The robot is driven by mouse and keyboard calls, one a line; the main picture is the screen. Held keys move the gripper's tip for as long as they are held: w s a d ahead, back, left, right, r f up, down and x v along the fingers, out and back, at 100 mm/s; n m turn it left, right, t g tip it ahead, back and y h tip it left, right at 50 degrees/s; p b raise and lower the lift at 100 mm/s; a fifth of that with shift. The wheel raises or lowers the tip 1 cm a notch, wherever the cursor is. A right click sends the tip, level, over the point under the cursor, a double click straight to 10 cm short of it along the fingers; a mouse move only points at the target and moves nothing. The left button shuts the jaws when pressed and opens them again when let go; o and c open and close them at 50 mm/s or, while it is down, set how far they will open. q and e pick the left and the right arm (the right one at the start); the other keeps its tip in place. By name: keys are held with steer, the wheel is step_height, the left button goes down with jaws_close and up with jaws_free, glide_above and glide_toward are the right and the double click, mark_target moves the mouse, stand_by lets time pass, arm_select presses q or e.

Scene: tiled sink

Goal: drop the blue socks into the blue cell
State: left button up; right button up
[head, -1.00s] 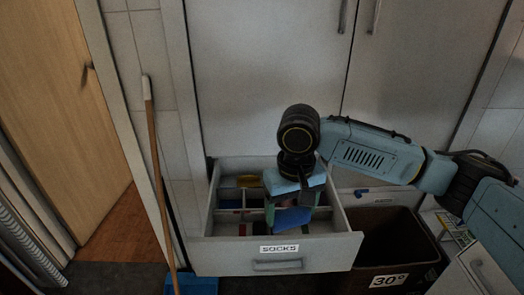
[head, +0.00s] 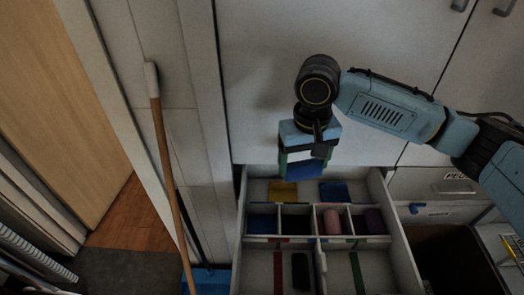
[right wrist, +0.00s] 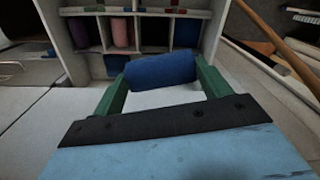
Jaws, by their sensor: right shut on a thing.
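My right gripper (head: 304,160) is shut on the rolled blue socks (head: 305,170), above the rear of the open drawer. In the right wrist view the blue socks (right wrist: 160,70) lie crosswise between the green fingers. The drawer's back right cell has a blue patch (head: 334,192) on its floor; I take it as the blue cell. The blue patch also shows in the right wrist view (right wrist: 115,64), left of the held socks. The back left cell has a yellow patch (head: 283,193). My left gripper is not in view.
The drawer's middle row holds a dark blue roll (head: 262,222), a pink roll (head: 332,221) and a purple roll (head: 373,221). A black item (head: 300,271) lies in front. Dividers separate the cells. A wooden-handled pole (head: 170,180) stands left; an open bin (head: 450,260) is right.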

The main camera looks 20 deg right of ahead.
steer(key=w+a+p, duration=0.2)
steer(key=p, duration=0.1)
steer(key=shift+w+m, duration=0.25)
steer(key=shift+m, duration=0.15)
arm_select(q)
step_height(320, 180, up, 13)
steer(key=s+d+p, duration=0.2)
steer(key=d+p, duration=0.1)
steer(key=p, duration=0.6)
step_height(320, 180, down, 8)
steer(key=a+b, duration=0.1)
steer(key=b, duration=0.7)
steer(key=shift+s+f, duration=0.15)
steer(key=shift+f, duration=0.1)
arm_select(e)
steer(key=a+f+m, duration=0.2)
steer(key=a+f, duration=0.2)
steer(key=f, duration=0.8)
steer(key=shift+w+a, duration=0.35)
steer(key=shift+w, duration=0.05)
steer(key=shift+r, duration=0.1)
steer(key=o, duration=1)
arm_select(q)
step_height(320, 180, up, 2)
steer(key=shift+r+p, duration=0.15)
steer(key=shift+p, duration=0.95)
arm_select(e)
step_height(320, 180, up, 14)
steer(key=shift+f, duration=0.25)
